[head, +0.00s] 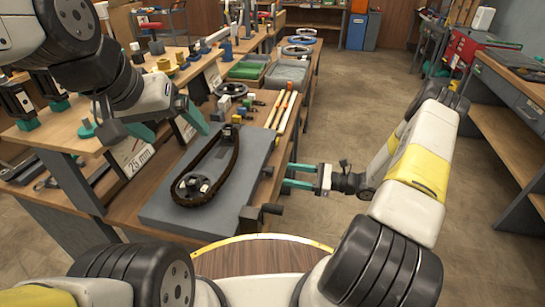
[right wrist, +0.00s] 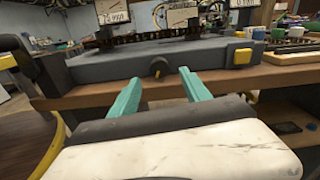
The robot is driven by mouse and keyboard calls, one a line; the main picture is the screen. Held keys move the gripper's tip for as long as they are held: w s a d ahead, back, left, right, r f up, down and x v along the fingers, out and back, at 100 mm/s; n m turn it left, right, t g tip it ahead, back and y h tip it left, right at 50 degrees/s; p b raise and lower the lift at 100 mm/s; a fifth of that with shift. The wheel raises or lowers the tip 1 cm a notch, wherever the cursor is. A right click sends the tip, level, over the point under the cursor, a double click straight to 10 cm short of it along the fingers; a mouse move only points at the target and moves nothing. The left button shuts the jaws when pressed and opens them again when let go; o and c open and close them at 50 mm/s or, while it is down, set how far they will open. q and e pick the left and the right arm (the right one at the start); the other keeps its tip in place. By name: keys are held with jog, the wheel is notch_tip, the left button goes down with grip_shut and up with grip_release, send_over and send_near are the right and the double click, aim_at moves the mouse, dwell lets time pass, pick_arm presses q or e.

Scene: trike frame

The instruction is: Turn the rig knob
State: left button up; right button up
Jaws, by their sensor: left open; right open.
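The rig is a grey slab (head: 240,188) on the bench, with a dark toothed belt (head: 227,158) looped around a wheel on its top. In the right wrist view, a small dark knob (right wrist: 158,67) sits at the middle of the slab's front face (right wrist: 105,70). My right gripper (head: 288,175) is open and empty beside the rig's right side. In the right wrist view its teal fingertips (right wrist: 160,78) point at the face, with the knob lined up between them and apparently just beyond. My left gripper (head: 170,122) is open and empty, above the bench left of the rig.
A black crank-like handle (head: 262,213) sticks out at the slab's near right corner. A yellow block (right wrist: 243,56) is on the slab's right end in the wrist view. Yellow-white bars (head: 285,110) and small parts lie behind the rig.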

aim_at(273, 171)
jog(key=x, duration=0.6)
grip_shut()
